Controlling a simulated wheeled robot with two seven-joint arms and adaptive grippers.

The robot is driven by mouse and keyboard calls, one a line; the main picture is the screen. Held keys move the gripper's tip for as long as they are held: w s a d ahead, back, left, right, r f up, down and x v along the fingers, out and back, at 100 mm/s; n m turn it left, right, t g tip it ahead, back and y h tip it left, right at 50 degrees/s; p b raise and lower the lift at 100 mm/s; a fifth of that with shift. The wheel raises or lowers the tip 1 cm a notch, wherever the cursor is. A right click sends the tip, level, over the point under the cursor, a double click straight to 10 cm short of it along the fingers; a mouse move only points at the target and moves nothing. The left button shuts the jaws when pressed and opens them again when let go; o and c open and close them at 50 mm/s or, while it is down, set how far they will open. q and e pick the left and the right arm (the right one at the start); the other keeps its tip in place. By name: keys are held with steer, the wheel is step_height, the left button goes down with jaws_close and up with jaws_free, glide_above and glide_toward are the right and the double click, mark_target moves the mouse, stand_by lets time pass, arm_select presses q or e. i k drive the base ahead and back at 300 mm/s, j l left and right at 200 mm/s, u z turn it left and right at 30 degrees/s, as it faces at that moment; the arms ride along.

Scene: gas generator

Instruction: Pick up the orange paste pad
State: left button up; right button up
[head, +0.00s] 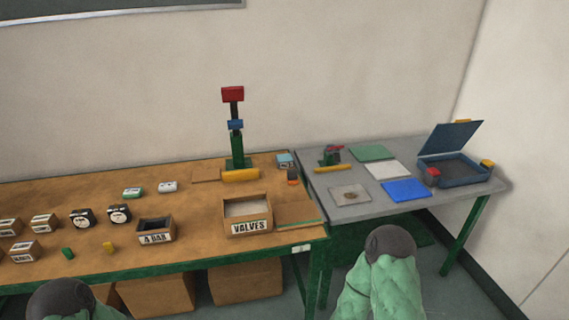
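I cannot tell for certain which thing is the orange paste pad. A small orange-topped dark block (292,176) stands near the right end of the wooden table. On the grey table lie flat square pads: a green one (371,152), a white one (387,171), a blue one (405,190) and a pale one with a brown spot (350,196). None of these flat pads looks orange. Parts of my two arms show at the bottom edge, but no gripper fingers are visible. Neither arm touches any of these things.
An open blue case (455,170) stands at the grey table's right end. A VALVES box (247,215), a 4 BAR box (156,231) and a tall green stand with a red top (235,130) are on the wooden table (190,262). Several gauges sit left.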

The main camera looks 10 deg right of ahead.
mark_target(292, 178)
steer(key=i+l+u, duration=0.2)
steer(key=i, duration=0.75)
steer(key=j, duration=0.1)
